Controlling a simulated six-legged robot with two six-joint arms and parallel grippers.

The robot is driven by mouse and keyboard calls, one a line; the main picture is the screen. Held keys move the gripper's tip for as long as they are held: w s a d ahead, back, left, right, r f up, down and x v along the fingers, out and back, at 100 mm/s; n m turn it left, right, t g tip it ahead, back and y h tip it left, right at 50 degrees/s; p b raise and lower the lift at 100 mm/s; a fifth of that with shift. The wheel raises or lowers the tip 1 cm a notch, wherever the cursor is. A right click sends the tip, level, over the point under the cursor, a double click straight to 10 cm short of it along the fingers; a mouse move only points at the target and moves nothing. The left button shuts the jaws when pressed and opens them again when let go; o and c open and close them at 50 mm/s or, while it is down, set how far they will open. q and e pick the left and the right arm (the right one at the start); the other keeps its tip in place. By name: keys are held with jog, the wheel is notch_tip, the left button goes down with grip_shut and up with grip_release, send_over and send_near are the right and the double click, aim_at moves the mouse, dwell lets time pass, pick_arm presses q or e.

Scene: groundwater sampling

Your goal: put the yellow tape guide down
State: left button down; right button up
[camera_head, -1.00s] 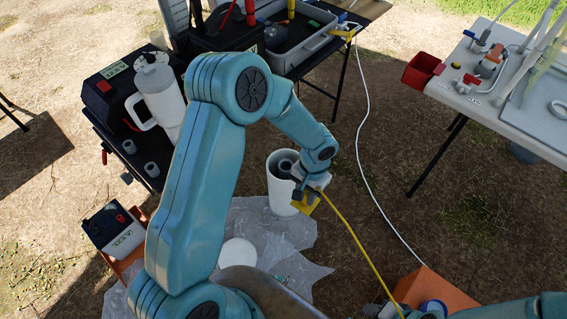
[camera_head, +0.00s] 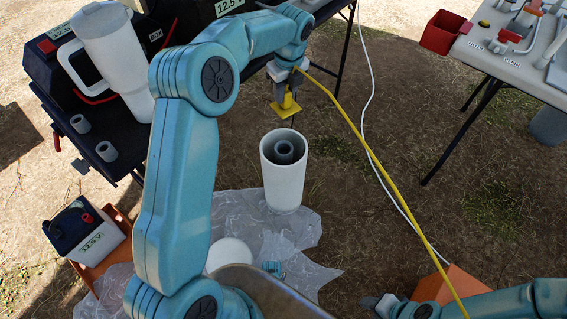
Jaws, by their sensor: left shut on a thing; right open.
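The yellow tape guide (camera_head: 286,108) is a small yellow block with a flat plate. My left gripper (camera_head: 284,92) is shut on it and holds it in the air, beyond the white well pipe (camera_head: 284,180) in the picture. A yellow tape (camera_head: 372,157) runs from near this gripper down to the lower right. The white pipe stands upright with a grey inner pipe (camera_head: 285,151) in its open top. My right gripper (camera_head: 383,304) is at the bottom edge, open, beside an orange object; its fingers are small and partly unclear.
A black table at left carries a white jug (camera_head: 112,55), grey caps (camera_head: 106,151) and a black case. A battery (camera_head: 86,229) sits in an orange tray below. A clear sheet (camera_head: 262,235) lies around the pipe. A table with a red bin (camera_head: 443,32) stands at right. A white cord crosses open ground.

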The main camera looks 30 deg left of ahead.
pick_arm(q)
jog(key=shift+a+f+m, duration=0.1)
jog(key=shift+a+m, duration=0.15)
jog(key=shift+m, duration=0.05)
notch_tip(320, 180, down, 20)
jog(key=b, duration=0.6)
jog(key=shift+r+b, duration=0.2)
jog(key=shift+b, duration=0.1)
jog(key=shift+w+a, duration=0.1)
jog(key=shift+a, duration=0.05)
jog(key=shift+f, duration=0.15)
jog(key=c, duration=0.8)
grip_release()
